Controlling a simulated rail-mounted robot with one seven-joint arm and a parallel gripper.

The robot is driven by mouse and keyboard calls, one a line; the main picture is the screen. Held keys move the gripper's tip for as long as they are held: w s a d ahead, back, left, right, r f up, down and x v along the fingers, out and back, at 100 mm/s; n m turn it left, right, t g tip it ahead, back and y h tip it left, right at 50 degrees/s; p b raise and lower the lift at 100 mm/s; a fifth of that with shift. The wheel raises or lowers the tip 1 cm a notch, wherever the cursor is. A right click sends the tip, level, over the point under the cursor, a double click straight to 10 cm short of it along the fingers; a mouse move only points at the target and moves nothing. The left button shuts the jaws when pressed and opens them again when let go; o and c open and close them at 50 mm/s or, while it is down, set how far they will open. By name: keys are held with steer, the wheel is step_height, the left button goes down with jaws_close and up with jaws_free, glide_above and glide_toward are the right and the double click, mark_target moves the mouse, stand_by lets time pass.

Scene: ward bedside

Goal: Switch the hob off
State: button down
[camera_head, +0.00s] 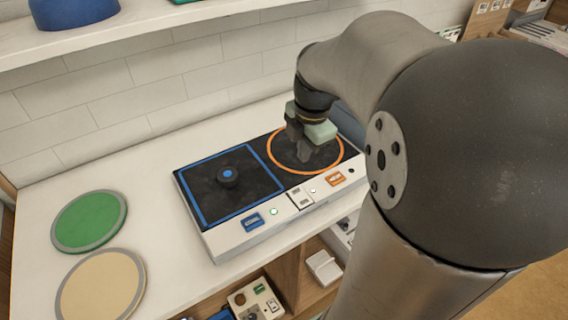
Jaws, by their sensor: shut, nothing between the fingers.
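The hob (232,243) is a white unit with a black top on the white counter. Its left zone has a blue square outline (209,216) with a dark round knob-like piece (228,177) with a blue centre. Its right zone has an orange ring (276,161). The front panel has a blue control (253,222), an orange control (335,179), small lights and a pale switch plate (300,197). My gripper (309,152) is shut and empty, pointing down over the orange ring. Whether it touches the surface, I cannot tell. My arm hides the hob's right end.
A green round mat (89,221) and a beige round mat (101,289) lie on the counter at left. A shelf (140,28) with a blue bowl-like object (72,10) runs above. Small boxes (256,300) sit on a lower shelf.

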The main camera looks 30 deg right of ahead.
mark_target(297, 191)
steer(key=f, duration=0.4)
steer(key=w+f+p, duration=0.1)
steer(key=f, duration=0.8)
steer(key=shift+w+p, duration=0.3)
steer(key=shift+p, duration=0.1)
